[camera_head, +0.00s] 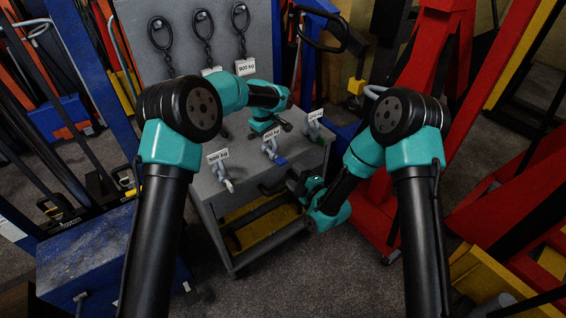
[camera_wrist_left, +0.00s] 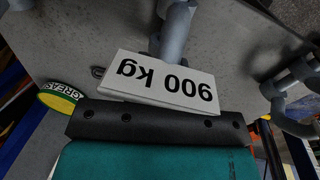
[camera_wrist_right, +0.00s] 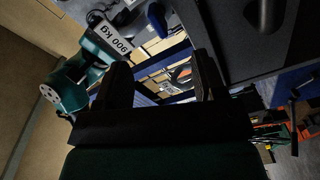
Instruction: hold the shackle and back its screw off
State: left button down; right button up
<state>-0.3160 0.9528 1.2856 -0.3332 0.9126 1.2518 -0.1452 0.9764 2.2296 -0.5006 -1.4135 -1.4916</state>
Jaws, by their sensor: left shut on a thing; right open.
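A grey shackle with a "900 kg" tag (camera_head: 271,133) and a blue screw end (camera_head: 281,160) is at the trolley's front. My left gripper (camera_head: 284,126) is at its tag end and shut; the tag (camera_wrist_left: 160,82) hides the fingertips in the left wrist view, where grey shackle metal (camera_wrist_left: 176,32) shows beyond. In the right wrist view the tag (camera_wrist_right: 112,42) and blue screw end (camera_wrist_right: 157,17) lie ahead, toward the top. My right gripper (camera_wrist_right: 160,78) is open and empty, in front of and below the trolley top, apart from the shackle.
Other tagged shackles, "500 kg" (camera_head: 217,157) and another (camera_head: 314,115), stand either side on the grey trolley (camera_head: 205,190). Chains with rings (camera_head: 160,32) hang on the back panel. Red jack frames (camera_head: 380,215) stand right. A blue box (camera_head: 95,245) stands left.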

aim_at(284, 163)
jog(key=d+m, duration=0.1)
jog(key=m, duration=0.3)
jog(key=s+d+m, duration=0.1)
jog(key=m, duration=0.4)
jog(key=s+d+m, duration=0.1)
jog(key=m, duration=0.4)
jog(key=shift+r, duration=0.1)
jog(key=shift+a, duration=0.1)
jog(key=x, duration=1.2)
jog(key=shift+c, duration=0.4)
jog(key=c, duration=0.8)
jog(key=shift+n, duration=0.6)
jog(key=shift+c, duration=0.2)
